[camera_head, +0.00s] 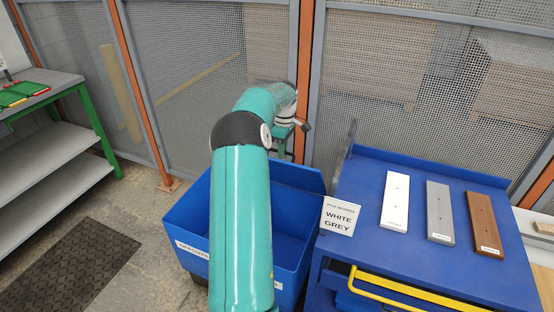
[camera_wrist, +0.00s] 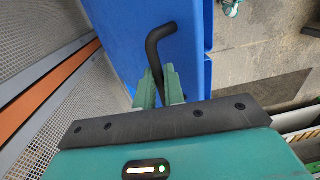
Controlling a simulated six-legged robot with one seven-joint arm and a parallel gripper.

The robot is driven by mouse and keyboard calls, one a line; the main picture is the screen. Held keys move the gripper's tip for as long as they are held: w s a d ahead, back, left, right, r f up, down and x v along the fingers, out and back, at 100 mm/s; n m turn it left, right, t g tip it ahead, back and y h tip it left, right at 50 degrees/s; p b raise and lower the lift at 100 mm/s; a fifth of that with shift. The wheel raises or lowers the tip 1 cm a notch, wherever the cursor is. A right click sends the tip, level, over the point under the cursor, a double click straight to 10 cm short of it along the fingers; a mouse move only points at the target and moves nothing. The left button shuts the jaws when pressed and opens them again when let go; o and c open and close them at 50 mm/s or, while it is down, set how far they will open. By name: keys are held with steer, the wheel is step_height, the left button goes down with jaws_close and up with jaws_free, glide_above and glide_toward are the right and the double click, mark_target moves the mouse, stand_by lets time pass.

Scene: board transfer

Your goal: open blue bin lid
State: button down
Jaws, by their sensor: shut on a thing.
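The blue bin (camera_head: 185,222) stands on the floor left of the blue cart, and its inside shows from above. A blue panel at its back, which looks like the raised lid (camera_head: 299,174), stands tilted up. The lid also seems to fill the middle of the wrist view (camera_wrist: 120,40). My gripper (camera_head: 288,130) is behind the bin, near the panel's top. In the wrist view, my gripper (camera_wrist: 159,84) is shut on a bent black handle (camera_wrist: 157,45) in front of the blue surface. My arm hides part of the bin.
The blue cart (camera_head: 363,190) carries a white board (camera_head: 395,202), a grey board (camera_head: 439,212), a brown board (camera_head: 484,222) and a "WHITE GREY" sign (camera_head: 339,216). Mesh fencing (camera_head: 205,70) stands close behind the bin. A green-legged shelf (camera_head: 55,155) is at left.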

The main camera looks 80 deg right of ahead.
steer(key=s+d+r, duration=0.1)
steer(key=d+r, duration=0.1)
steer(key=d, duration=0.4)
steer(key=shift+s+d+r, duration=0.15)
steer(key=shift+s+d, duration=0.1)
steer(key=shift+s, duration=0.1)
stand_by(0.5)
steer(key=c, duration=1.5)
jaws_free()
steer(key=shift+d, duration=0.15)
steer(key=shift+c, duration=0.2)
steer(key=shift+o, duration=0.3)
steer(key=shift+r, duration=0.1)
steer(key=shift+w+r, duration=0.1)
steer(key=shift+w, duration=0.05)
steer(key=shift+w, duration=0.1)
steer(key=shift+r, duration=0.1)
